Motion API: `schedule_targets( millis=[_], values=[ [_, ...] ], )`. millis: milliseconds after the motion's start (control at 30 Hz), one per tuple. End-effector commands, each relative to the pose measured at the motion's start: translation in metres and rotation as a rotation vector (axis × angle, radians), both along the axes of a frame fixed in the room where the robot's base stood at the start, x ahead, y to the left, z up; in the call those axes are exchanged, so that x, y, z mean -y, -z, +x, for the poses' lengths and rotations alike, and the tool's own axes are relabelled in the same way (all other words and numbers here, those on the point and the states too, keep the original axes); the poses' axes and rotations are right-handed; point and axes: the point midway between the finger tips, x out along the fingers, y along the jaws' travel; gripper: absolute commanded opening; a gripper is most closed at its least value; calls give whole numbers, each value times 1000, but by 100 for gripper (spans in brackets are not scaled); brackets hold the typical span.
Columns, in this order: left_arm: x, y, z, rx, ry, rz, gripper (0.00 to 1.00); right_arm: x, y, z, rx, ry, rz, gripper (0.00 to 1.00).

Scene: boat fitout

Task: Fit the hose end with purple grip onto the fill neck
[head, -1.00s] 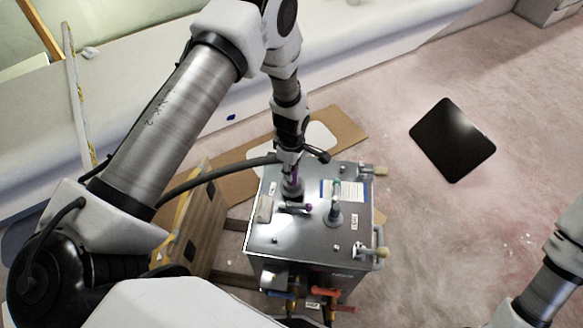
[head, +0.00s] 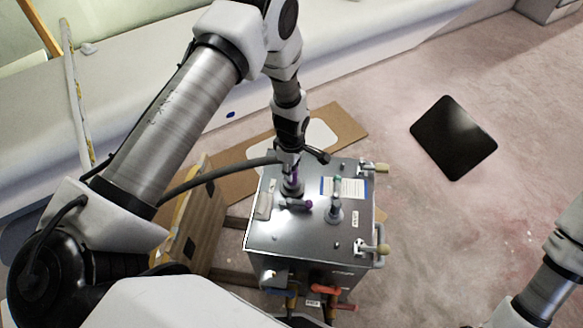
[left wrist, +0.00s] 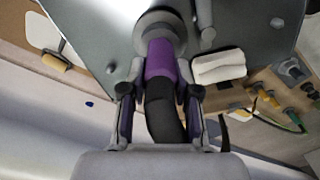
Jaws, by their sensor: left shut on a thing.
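My left gripper (head: 290,168) is shut on the purple grip (left wrist: 161,62) of the hose end, above the metal box. The black hose (left wrist: 163,112) runs back between the fingers, and in the head view it curves off to the left. The hose end points down at the round grey fill neck (head: 292,187) on the box top. In the left wrist view the purple grip meets the neck's ring (left wrist: 160,27). How far the end sits on the neck is hidden. A small purple-tipped part (head: 305,204) lies beside the neck. My right gripper is out of view.
A second fitting with a teal top (head: 335,208) stands to the right on the metal box (head: 275,235). A white label (head: 344,188) and side clamps (head: 375,249) are near. A wooden crate (head: 195,225) stands left; a black panel (head: 453,138) lies on the floor.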

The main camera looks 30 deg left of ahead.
Motion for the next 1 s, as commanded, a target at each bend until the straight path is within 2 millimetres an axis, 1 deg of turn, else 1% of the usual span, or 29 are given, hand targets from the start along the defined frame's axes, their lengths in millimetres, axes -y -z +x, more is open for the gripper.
schedule_targets(
  millis=[100, 433, 467, 500, 533, 733, 767, 800, 867, 1000],
  values=[
    [0, 4, 0, 1, 0, 0, 0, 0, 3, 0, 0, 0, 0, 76],
    [0, 4, 0, 0, 0, 0, 0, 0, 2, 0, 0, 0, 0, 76],
    [0, 4, 0, 0, 0, 0, 41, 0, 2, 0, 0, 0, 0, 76],
    [0, 4, 0, 0, 0, 0, 55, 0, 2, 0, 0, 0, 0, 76],
    [0, 4, 0, 0, 0, 0, 60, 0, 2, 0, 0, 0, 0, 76],
    [0, 4, 0, 0, 0, 0, 60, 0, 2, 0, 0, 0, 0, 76],
    [0, 4, 0, 0, 0, 0, 63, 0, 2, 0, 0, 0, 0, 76],
    [0, 4, 0, 0, 0, 0, 77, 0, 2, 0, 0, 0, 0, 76],
    [0, 4, 0, 0, 0, 0, 89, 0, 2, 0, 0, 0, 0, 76],
    [0, 4, 0, 0, 0, 0, 89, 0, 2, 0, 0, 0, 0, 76]
  ],
)
